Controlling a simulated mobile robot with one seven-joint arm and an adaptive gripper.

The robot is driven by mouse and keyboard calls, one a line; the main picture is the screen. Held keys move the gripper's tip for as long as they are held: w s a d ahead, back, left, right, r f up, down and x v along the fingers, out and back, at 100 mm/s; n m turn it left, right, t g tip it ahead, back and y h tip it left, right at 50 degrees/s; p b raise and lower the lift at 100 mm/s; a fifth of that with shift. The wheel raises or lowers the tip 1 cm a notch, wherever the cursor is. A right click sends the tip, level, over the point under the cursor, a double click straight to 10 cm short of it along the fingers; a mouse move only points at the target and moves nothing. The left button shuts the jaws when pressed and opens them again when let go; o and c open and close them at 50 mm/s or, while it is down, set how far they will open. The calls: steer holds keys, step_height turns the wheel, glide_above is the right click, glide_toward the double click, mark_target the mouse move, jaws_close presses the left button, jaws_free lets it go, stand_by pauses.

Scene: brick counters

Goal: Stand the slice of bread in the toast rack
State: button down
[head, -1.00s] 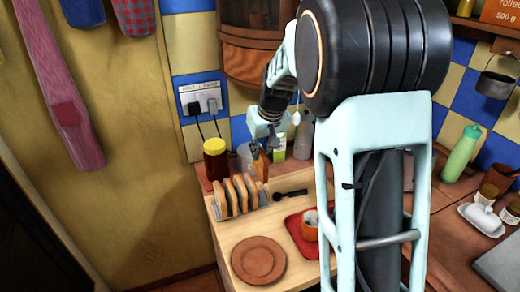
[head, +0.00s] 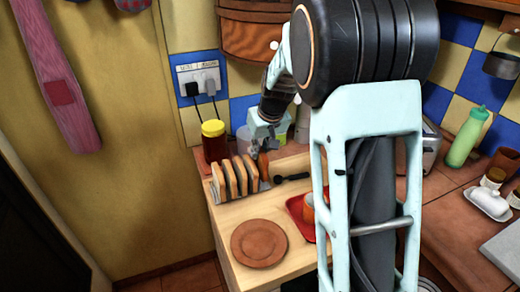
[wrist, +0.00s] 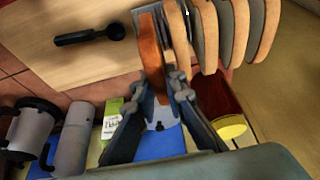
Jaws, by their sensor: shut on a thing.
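My gripper (head: 262,146) is shut on a brown slice of bread (head: 263,163) and holds it upright at the right end of the toast rack (head: 265,186). In the wrist view the slice (wrist: 151,55) is seen edge-on between my fingertips (wrist: 163,85). It is lined up roughly parallel to several other slices (wrist: 205,35) standing in the rack. Its lower edge is close to the rack's end slot; I cannot tell whether it rests on the rack's base. The rack's base is mostly hidden by the bread.
A jar with a yellow lid (head: 214,140) stands behind the rack. A black spoon (head: 291,177) lies right of it. A brown plate (head: 259,243) is in front, and a red tray (head: 297,207) holds an orange mug. Bare wood lies between rack and plate.

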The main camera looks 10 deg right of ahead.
steer(key=c, duration=1.9)
jaws_free()
steer(key=a+v, duration=0.1)
steer(key=v, duration=1.1)
steer(key=shift+d, duration=0.45)
